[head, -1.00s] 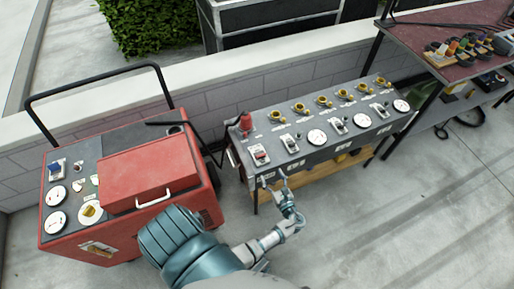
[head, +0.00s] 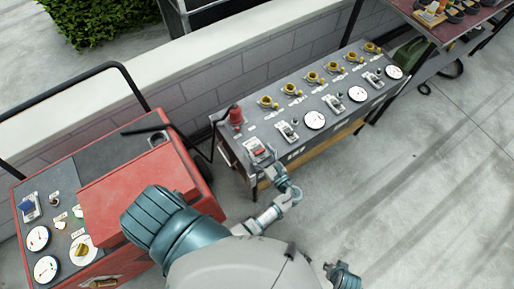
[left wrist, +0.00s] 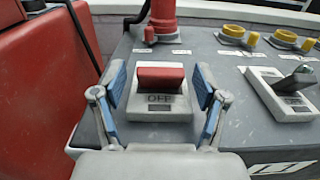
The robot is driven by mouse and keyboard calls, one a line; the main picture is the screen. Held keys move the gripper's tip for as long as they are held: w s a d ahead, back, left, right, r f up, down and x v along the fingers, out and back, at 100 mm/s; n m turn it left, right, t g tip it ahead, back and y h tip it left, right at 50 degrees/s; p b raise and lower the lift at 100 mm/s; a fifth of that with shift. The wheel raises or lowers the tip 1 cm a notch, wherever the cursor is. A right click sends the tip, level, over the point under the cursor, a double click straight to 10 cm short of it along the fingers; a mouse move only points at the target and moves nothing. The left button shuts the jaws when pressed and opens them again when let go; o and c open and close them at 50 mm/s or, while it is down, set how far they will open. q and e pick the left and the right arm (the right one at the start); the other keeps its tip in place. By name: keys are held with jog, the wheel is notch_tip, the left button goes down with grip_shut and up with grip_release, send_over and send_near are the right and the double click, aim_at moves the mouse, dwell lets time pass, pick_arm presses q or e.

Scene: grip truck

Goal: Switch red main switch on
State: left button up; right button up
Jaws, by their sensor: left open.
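The red main switch (head: 258,149) sits at the left front end of the grey panel (head: 330,118). In the left wrist view the red switch (left wrist: 160,77) is a wide red rocker on a light housing, with the word OFF showing below it. My left gripper (head: 268,162) is at the panel's front edge, close to the switch. In the left wrist view my left gripper (left wrist: 160,88) is open, with one blue-padded finger on each side of the switch and gaps between. Whether the fingertips touch the housing cannot be told.
A red knob (head: 235,115) stands just behind the switch. Other grey lever switches (head: 287,131), yellow valves and dials line the panel. A red cart (head: 130,195) with a black handle stands to the left. The concrete floor (head: 430,210) at right is clear.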

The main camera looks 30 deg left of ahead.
pick_arm(q)
jog(key=shift+d+r, duration=0.15)
jog(key=shift+d, duration=0.45)
jog(key=shift+c, duration=1.4)
jog(key=c, duration=0.4)
jog(key=shift+a, duration=0.2)
jog(key=c, duration=0.4)
jog(key=shift+a, duration=0.25)
jog(key=shift+c, duration=0.4)
jog(key=shift+a, duration=0.25)
jog(key=shift+d, duration=0.2)
pick_arm(e)
jog(key=shift+w+d, duration=0.1)
